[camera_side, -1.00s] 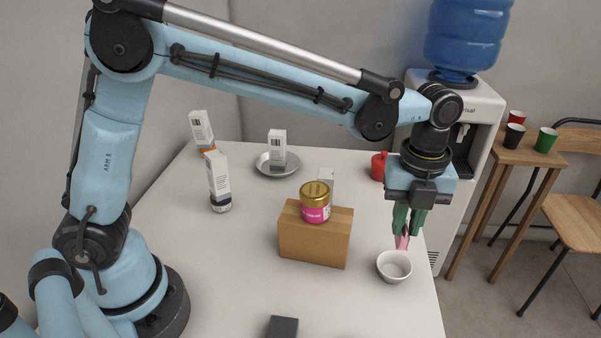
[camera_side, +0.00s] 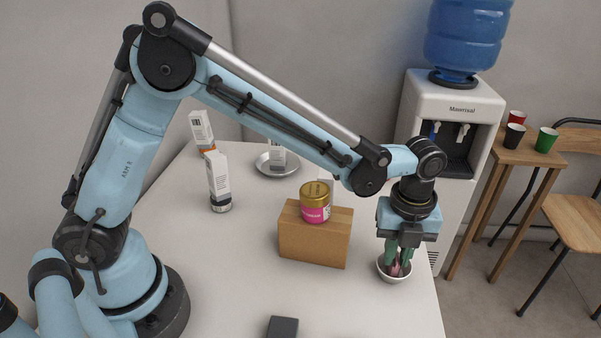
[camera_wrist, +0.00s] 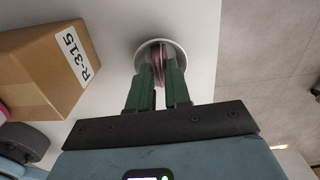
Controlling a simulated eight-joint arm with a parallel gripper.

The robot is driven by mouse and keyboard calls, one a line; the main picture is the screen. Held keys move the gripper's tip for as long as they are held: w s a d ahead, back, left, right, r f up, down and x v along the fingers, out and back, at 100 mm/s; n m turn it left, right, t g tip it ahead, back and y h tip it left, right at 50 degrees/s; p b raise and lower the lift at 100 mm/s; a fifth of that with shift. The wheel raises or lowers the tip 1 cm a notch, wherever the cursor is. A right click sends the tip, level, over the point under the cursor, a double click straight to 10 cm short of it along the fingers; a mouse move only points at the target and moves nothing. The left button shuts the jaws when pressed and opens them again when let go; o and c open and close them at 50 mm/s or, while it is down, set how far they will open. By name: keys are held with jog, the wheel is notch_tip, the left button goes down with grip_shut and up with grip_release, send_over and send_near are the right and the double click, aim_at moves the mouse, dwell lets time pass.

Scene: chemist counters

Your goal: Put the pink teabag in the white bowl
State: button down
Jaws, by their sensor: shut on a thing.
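The white bowl (camera_side: 382,276) stands near the right edge of the white counter. My gripper (camera_side: 398,263) points down into it with green fingers shut on the pink teabag (camera_side: 396,270). In the wrist view my gripper (camera_wrist: 159,84) reaches over the white bowl (camera_wrist: 178,46), and the pink teabag (camera_wrist: 156,60) shows between the fingertips, within the bowl's outline. Whether the teabag touches the bowl's bottom cannot be told. The fingers hide part of the bowl.
A cardboard box (camera_side: 313,248) with a pink jar (camera_side: 315,203) on it stands left of the bowl. Small white boxes (camera_side: 219,178) and a metal dish (camera_side: 262,167) stand farther back. The counter's right edge is close to the bowl. The front middle of the counter is mostly clear.

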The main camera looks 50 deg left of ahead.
aim_at(397, 257)
jog(key=c, duration=1)
grip_release()
jog(key=shift+r, duration=3.55)
